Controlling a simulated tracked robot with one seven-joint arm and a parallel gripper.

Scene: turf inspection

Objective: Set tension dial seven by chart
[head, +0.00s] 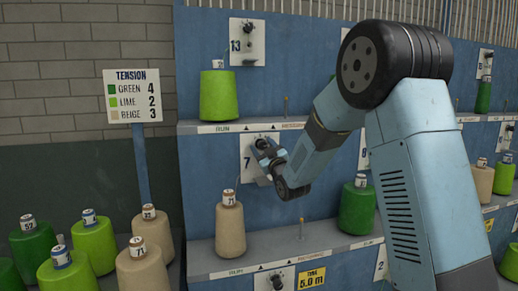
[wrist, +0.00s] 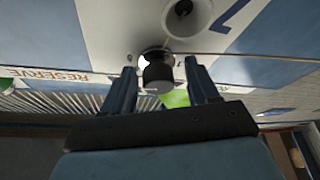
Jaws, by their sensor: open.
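The tension chart (head: 132,97) on a post at left reads GREEN 4, LIME 2, BEIGE 3. The white plate marked 7 (head: 247,162) is on the blue frame, with a beige cone (head: 230,230) standing below it. My gripper (head: 266,154) is at this plate and covers much of it. In the wrist view my gripper (wrist: 160,68) is open, its two fingers on either side of a dark round knob (wrist: 157,78). I cannot tell whether they touch it. The dial's scale and setting are not readable.
A lime cone (head: 219,95) stands on the shelf above, under plate 13 (head: 246,43). A green cone (head: 357,208) stands right of my gripper. Several green, lime and beige cones stand at lower left. A thin peg (head: 301,228) rises from the lower shelf.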

